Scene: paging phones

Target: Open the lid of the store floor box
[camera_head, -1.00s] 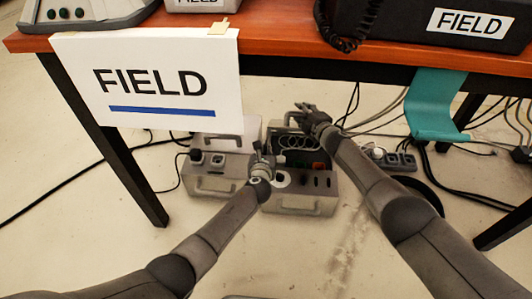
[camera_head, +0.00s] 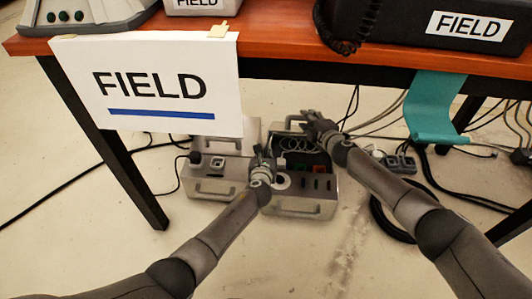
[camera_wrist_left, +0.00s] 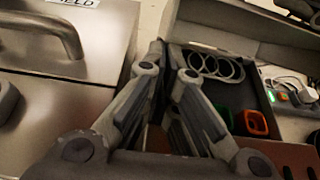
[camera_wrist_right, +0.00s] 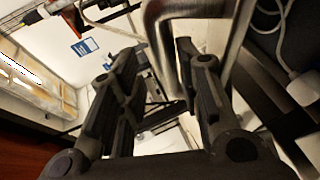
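Two metal boxes stand on the floor under the table. The right box (camera_head: 305,205) shows its inside, with rings (camera_wrist_left: 215,68) and green and orange items; its lid (camera_wrist_left: 225,20) stands raised at the back. No label on it is readable. My right gripper (camera_head: 312,120) is at the raised lid; in the right wrist view its fingers are open beside a bent metal handle (camera_wrist_right: 160,40); contact is unclear. My left gripper (camera_head: 262,158) is over the right box's left side, next to the left box; its fingers (camera_wrist_left: 170,62) are a narrow gap apart, with nothing clearly held.
Cables and a power strip (camera_head: 398,162) lie to the right. Front floor is clear.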

